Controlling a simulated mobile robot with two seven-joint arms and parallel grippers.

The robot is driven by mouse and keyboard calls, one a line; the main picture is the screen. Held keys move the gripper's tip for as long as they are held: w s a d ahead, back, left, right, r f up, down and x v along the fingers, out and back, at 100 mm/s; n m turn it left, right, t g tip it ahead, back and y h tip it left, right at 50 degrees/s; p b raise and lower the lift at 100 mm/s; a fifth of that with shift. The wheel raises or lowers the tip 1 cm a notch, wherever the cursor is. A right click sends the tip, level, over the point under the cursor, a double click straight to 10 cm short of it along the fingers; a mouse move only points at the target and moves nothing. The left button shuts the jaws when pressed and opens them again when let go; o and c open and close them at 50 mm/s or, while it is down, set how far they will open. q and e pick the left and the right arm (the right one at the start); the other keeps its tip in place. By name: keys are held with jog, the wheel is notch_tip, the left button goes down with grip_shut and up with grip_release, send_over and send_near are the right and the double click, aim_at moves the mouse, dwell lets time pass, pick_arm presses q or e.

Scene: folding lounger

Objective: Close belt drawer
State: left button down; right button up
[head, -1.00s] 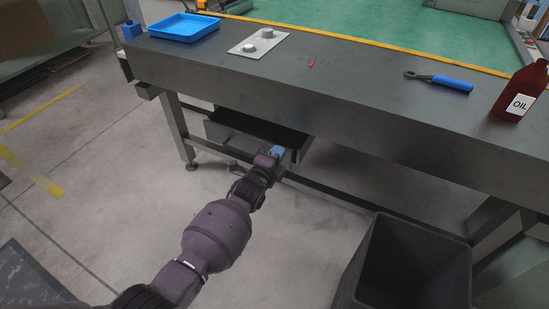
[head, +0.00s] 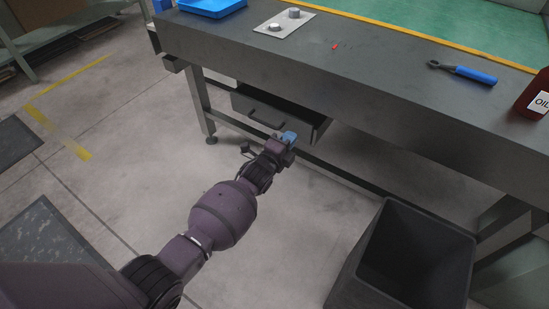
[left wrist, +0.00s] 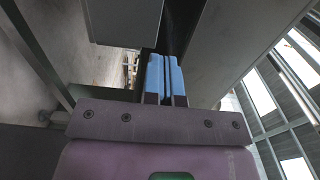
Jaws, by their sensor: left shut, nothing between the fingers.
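The grey drawer (head: 292,127) hangs under the workbench and stands pulled out, its dark inside showing from above. A dark bar handle (head: 265,122) is on its front. My left gripper (head: 288,137) has blue fingers and is at the right part of the drawer front, low near its edge. I cannot tell whether it touches. In the left wrist view the blue fingers (left wrist: 165,76) are together with nothing between them. A grey panel (left wrist: 122,22) is above and left of them there. My right gripper is not in view.
The workbench (head: 370,90) bears a blue tray (head: 212,6), a grey plate (head: 285,22), a blue-handled tool (head: 470,74) and a red oil bottle (head: 533,98). A dark open bin (head: 375,250) stands on the floor at right. Floor left of the bench is mostly clear.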

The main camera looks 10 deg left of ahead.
pick_arm(q)
jog(key=p+v, duration=0.2)
jog(key=v, duration=0.6)
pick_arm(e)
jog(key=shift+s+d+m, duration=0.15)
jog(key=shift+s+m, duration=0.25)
pick_arm(q)
jog(key=shift+a+f, duration=0.15)
